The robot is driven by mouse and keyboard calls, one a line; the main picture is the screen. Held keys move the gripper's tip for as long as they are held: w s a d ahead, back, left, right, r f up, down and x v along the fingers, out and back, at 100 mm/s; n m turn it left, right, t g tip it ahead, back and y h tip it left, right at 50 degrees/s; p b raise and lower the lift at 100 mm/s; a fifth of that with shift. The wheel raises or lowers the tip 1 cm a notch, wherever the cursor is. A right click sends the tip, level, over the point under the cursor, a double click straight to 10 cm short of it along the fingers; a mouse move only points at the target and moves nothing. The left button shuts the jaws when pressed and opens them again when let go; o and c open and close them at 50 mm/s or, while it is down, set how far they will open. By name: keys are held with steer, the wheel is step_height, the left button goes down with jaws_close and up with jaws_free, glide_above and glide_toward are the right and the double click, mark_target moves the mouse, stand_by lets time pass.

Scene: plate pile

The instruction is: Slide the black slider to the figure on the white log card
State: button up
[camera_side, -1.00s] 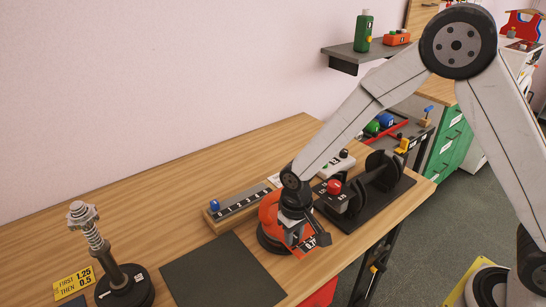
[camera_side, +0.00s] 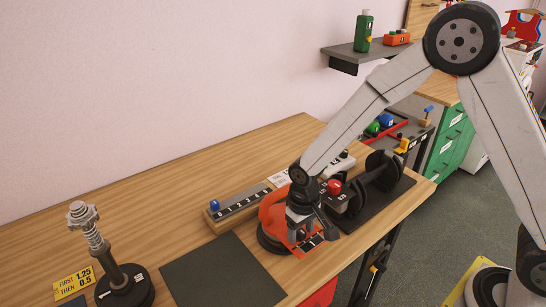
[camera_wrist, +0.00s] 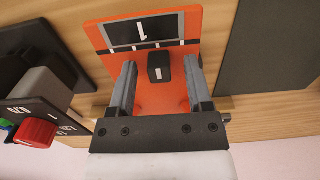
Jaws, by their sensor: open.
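The black slider (camera_wrist: 158,67) is a small block with a white mark on the face of an orange unit (camera_wrist: 103,38). In the wrist view it sits between my gripper's (camera_wrist: 159,66) two grey fingers, with gaps on both sides. My gripper is open. In the side view my gripper (camera_side: 304,224) points down over the orange unit (camera_side: 268,212) and hides the slider. A dark scale window with a white figure lies beside the slider. A small white card (camera_side: 279,178), perhaps the log card, lies behind my gripper; its writing is too small to read.
A numbered rail (camera_side: 241,204) with a blue knob (camera_side: 214,204) lies left of the unit. A red knob (camera_side: 334,187) and black discs (camera_side: 384,170) stand close on the right. A dark mat (camera_side: 222,272) lies in front; a spring stand (camera_side: 124,285) is far left.

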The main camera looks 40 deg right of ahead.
mark_target(301, 231)
steer(key=shift+r, duration=0.15)
steer(key=shift+r, duration=3.8)
steer(key=s+d+r+t, duration=0.1)
steer(key=s+d+t, duration=0.1)
steer(key=s+d, duration=0.8)
steer(key=shift+s+t, duration=0.3)
steer(key=shift+s, duration=0.1)
